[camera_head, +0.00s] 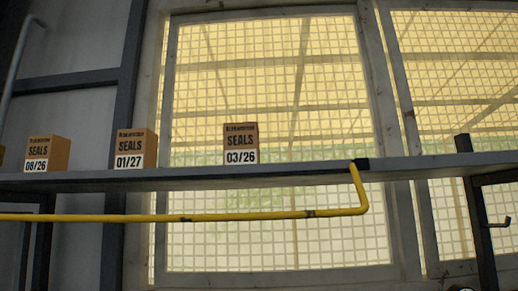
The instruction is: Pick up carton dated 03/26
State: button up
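The carton dated 03/26 (240,142) is a small orange-brown box with a dark "SEALS" print and a white date label. It stands upright on a grey shelf (200,179), near the middle of the view. Two like cartons stand to its left on the same shelf: one dated 01/27 (136,148) and one dated 08/26 (46,153). A sliver of another orange-brown thing shows at the far left edge. My gripper does not show in this view.
A yellow pipe (250,216) runs below the shelf front and bends up to its edge right of the 03/26 carton. A dark post with a hook (478,215) stands at the right. A gridded window (290,90) is behind. The shelf is clear on both sides of the 03/26 carton.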

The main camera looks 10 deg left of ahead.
aim_at(241, 140)
jog(key=u, duration=0.05)
jog(key=k, duration=0.7)
jog(key=u, duration=0.2)
jog(key=i, duration=0.5)
jog(key=u, duration=0.45)
jog(key=k, duration=1.25)
jog(key=z, duration=0.15)
jog(key=i, duration=0.95)
jog(key=z, duration=0.5)
jog(key=i, duration=1.2)
jog(key=u, duration=0.7)
